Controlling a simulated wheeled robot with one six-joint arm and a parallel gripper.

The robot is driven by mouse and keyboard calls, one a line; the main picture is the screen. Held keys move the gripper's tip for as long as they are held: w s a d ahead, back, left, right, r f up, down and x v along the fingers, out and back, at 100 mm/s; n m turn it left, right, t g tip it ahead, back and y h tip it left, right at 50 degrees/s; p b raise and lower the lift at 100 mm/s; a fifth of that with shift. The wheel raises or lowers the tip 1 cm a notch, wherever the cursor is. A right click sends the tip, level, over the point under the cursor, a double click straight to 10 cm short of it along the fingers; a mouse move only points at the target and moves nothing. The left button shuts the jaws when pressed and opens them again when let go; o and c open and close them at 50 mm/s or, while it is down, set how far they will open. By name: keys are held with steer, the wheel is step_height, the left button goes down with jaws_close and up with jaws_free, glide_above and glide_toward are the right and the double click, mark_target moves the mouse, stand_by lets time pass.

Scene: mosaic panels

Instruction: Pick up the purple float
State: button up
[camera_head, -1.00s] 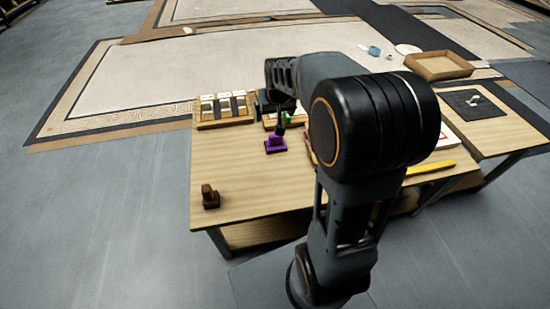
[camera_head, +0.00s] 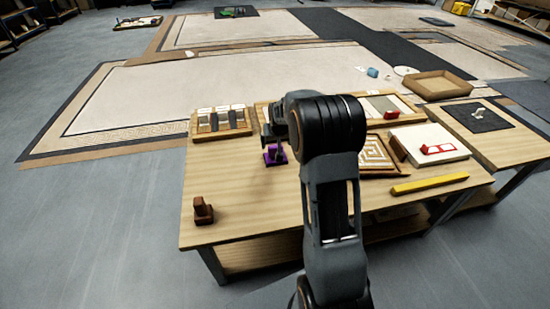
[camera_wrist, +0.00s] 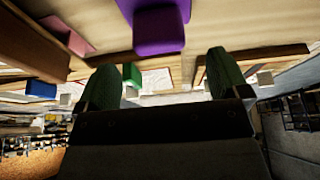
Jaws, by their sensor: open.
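The purple float (camera_head: 275,155) stands on the wooden table, left of my arm, with a flat base and a raised grip. Part of it is hidden by my gripper (camera_head: 276,142), which points down right at it. In the wrist view the float (camera_wrist: 158,32) is large at the top middle. My gripper's two green fingers (camera_wrist: 163,76) are spread apart there, with the float lying beyond the gap between them. Nothing is held between the fingers. I cannot tell whether they touch the float.
A brown float-like block (camera_head: 203,211) stands at the table's front left. A wooden rack (camera_head: 221,122) with several samples is behind left. A patterned panel (camera_head: 375,155), a white board (camera_head: 430,144) and a yellow bar (camera_head: 429,183) lie to the right. The front middle is clear.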

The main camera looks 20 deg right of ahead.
mark_target(275, 146)
steer(key=shift+b+x, duration=1.15)
steer(key=shift+x, duration=1.55)
steer(key=shift+s, duration=0.1)
steer(key=c, duration=1.1)
steer(key=shift+r, duration=0.15)
steer(key=shift+r+p, duration=0.3)
steer(key=shift+r, duration=0.3)
step_height(275, 146, up, 2)
steer(key=shift+r+p, duration=0.2)
steer(key=shift+p, duration=0.25)
steer(key=s+d+r+p, duration=0.3)
steer(key=s+r, duration=0.6)
steer(key=s, duration=0.4)
steer(key=shift+s+d+p, duration=0.15)
steer(key=shift+d+p, duration=0.25)
steer(key=shift+d, duration=0.4)
steer(key=shift+r, duration=0.1)
